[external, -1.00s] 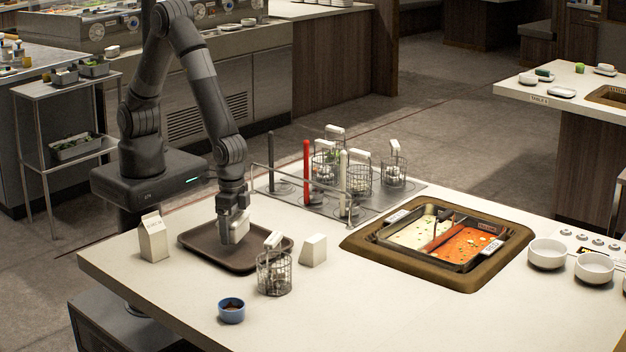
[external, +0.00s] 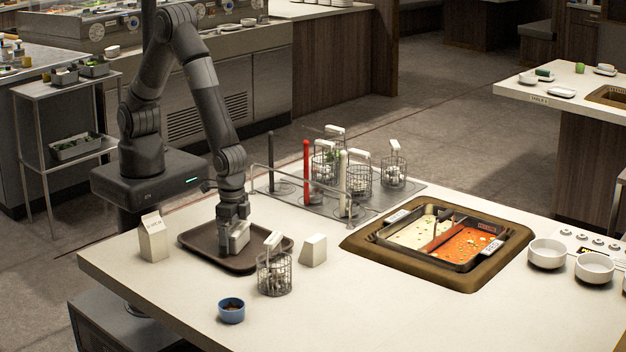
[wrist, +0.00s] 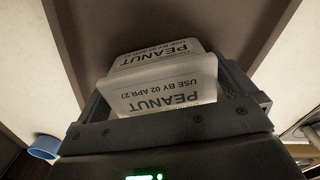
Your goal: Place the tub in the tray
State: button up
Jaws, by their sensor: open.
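The tub (external: 239,237) is white and small, with labels reading PEANUT and a use-by date that show in the wrist view (wrist: 170,92). It is at the brown tray (external: 200,253), inside its rim and seemingly resting on its floor. The brown tray surface also shows behind the tub in the wrist view (wrist: 85,35). My gripper (external: 235,224) is directly above the tub, pointing down. Its jaws are open, with one finger on each side of the tub in the wrist view (wrist: 178,95). The fingers hide part of the tub in the external view.
A milk carton (external: 153,240) stands left of the tray. A wire basket (external: 274,274) is close to its front right, with a white wedge-shaped block (external: 313,250) beyond. A blue cup (external: 231,311) stands in front. A rack with baskets (external: 340,200) is behind right.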

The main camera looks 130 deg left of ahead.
notch_tip(320, 180, up, 12)
jog(key=shift+r, duration=0.1)
notch_tip(320, 180, up, 8)
jog(key=m+t, duration=0.1)
send_over(233, 227)
jog(key=s+a, duration=0.2)
jog(key=s, duration=0.2)
jog(key=s+a+r+m+t, duration=0.1)
jog(key=s+a+r+t, duration=0.1)
jog(key=s+r, duration=0.4)
jog(key=s+a+r+m+t, duration=0.2)
jog(key=s+r, duration=0.5)
jog(key=s, duration=0.9)
jog(key=shift+a+m+t, duration=0.3)
jog(key=shift+a, duration=0.25)
jog(key=shift+w, duration=0.1)
